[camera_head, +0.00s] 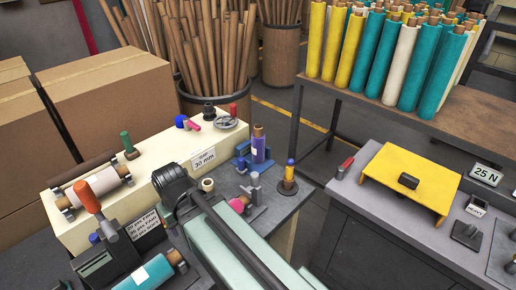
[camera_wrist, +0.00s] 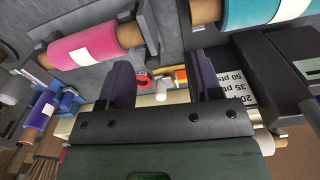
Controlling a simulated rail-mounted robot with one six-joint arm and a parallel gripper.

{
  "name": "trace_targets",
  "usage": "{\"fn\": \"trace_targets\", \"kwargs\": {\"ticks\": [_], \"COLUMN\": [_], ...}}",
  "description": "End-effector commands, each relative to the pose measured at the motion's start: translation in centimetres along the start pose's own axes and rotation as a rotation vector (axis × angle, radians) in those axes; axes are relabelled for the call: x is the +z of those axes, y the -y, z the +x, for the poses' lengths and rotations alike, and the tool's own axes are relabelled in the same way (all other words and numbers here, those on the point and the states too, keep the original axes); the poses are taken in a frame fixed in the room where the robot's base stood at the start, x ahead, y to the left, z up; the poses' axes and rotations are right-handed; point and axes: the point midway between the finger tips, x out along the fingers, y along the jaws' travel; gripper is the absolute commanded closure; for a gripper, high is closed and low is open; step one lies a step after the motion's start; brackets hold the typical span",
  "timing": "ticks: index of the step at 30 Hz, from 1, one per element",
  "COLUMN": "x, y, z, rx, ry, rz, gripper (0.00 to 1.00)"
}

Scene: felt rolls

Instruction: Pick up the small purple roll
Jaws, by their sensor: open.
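The small purple roll (camera_head: 258,148) has a brown core and a white label. It stands upright against a blue holder (camera_head: 241,160) on the dark bench in the head view. In the wrist view the purple roll (camera_wrist: 40,112) lies near the left edge, outside my jaws. My gripper (camera_wrist: 160,78) is open, its two dark fingers apart with no roll between them. In the head view my arm crosses the bench to the left of the roll; my fingertips cannot be made out there.
A pink roll (camera_wrist: 85,47) and a teal roll (camera_wrist: 265,10) lie close beyond my fingers. A post with a yellow and blue top (camera_head: 289,175) stands right of the purple roll. A yellow platform (camera_head: 410,180) is farther right.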

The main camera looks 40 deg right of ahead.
Motion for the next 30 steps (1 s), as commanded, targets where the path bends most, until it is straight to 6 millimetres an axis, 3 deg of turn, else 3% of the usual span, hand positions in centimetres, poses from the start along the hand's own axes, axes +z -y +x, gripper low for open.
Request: {"fn": "trace_targets", "kwargs": {"ticks": [8, 15, 23, 26, 29, 30], "x": [0.0, 0.0, 0.0, -0.3, -4.5, -7.1], "y": [0.0, 0.0, -0.3, -3.0, -10.3, -14.8], "z": [0.0, 0.0, -0.1, -1.3, -3.5, -4.5], "rx": [0.000, 0.000, 0.000, 0.000, -0.008, -0.017], "ry": [0.000, 0.000, 0.000, 0.000, -0.007, -0.023], "rz": [0.000, 0.000, 0.006, 0.072, 0.224, 0.285], "gripper": [0.42, 0.08, 0.08, 0.08, 0.08, 0.08]}}
